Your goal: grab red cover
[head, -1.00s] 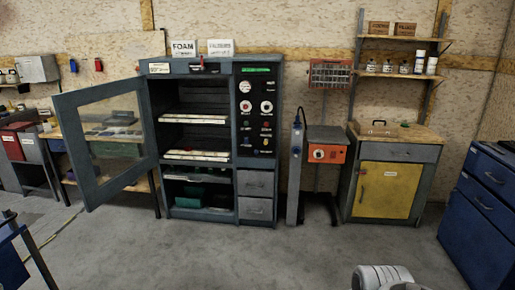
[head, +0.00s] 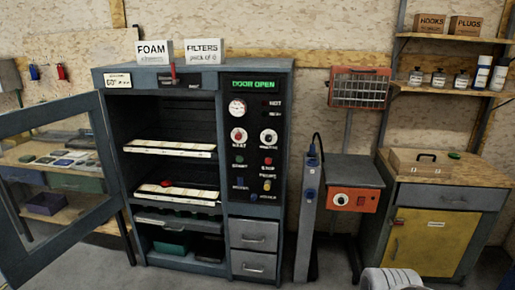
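No thing is plainly marked as the red cover. A small dark red piece (head: 166,183) lies on the lower rack (head: 178,193) inside the open grey cabinet (head: 111,130); it is too small to tell what it is. A red upright piece (head: 173,70) shows at the cabinet's top front edge. A red item (head: 60,72) hangs on the wall at the left, beside a blue one (head: 34,72). My gripper is out of view; only a pale part of my arm shows at the bottom right.
The windowed cabinet door (head: 62,245) stands swung open to the left, before a bench (head: 75,210). The panel display reads "DOOR OPEN" (head: 253,84). A grey post (head: 308,215) and an orange-fronted unit (head: 352,199) stand right of the cabinet, near a yellow-doored cupboard (head: 425,242).

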